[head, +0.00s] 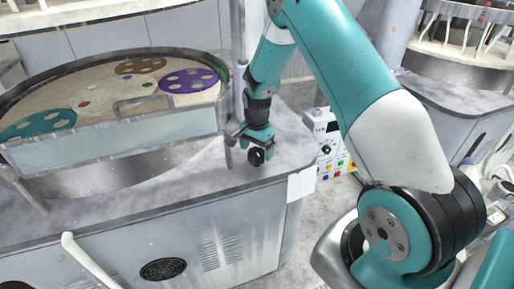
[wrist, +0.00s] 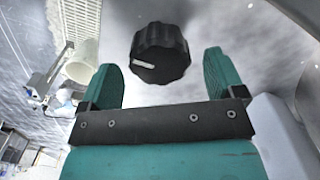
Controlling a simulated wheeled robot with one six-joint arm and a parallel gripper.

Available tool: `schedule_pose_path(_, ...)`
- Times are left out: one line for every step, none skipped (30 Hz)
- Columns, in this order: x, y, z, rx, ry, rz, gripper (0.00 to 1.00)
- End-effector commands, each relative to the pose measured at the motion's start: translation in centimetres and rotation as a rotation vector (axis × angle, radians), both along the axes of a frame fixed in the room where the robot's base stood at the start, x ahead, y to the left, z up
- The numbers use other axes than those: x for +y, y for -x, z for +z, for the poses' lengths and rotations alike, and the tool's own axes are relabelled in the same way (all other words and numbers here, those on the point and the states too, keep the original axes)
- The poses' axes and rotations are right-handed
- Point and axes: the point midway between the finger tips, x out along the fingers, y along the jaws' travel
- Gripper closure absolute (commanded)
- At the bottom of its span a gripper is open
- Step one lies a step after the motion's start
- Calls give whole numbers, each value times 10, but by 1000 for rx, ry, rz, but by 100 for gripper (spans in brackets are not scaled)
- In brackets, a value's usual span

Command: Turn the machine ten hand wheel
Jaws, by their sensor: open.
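A black ribbed knob-like hand wheel (wrist: 160,52) with a white pointer mark shows in the wrist view, ahead of and between my fingertips. In the head view the black hand wheel (head: 256,157) is at the right end of the grey machine top, just below my gripper (head: 250,138). My gripper's two teal fingers are open in the wrist view, one on each side of the wheel. I see a gap between the fingers and the wheel, and cannot tell whether the fingertips reach down to its sides.
A round platen basin (head: 110,165) with teal, purple and brown discs stands left of my gripper. A metal post (head: 238,60) rises close beside it. A white control box (head: 326,140) with coloured buttons is to the right. Another machine (head: 462,95) stands at the far right.

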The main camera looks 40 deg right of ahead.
Motion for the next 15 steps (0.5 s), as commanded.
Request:
schedule_pose_path(0, 0, -4, 1, -1, 0, 12)
schedule_pose_path(0, 0, -7, 0, 0, 0, 12)
schedule_pose_path(0, 0, -9, 0, 0, 0, 12)
schedule_pose_path(0, 0, -11, 0, 0, 0, 12)
schedule_pose_path(0, 0, -12, 0, 0, 0, 12)
schedule_pose_path(0, 0, -14, 0, 0, 0, 12)
schedule_pose_path(0, 0, -14, 0, 0, 0, 12)
schedule_pose_path(0, 0, -14, -1, 0, 0, 12)
schedule_pose_path(0, 0, -15, -1, 0, 0, 12)
schedule_pose_path(0, 0, -15, -1, 0, 0, 12)
schedule_pose_path(0, 0, -15, -1, 0, 0, 12)
schedule_pose_path(0, 0, -14, -1, 0, 0, 12)
schedule_pose_path(0, 0, -14, -1, 0, 0, 12)
schedule_pose_path(0, 0, -14, -1, 0, 0, 14)
schedule_pose_path(0, 0, -14, -1, 0, 0, 23)
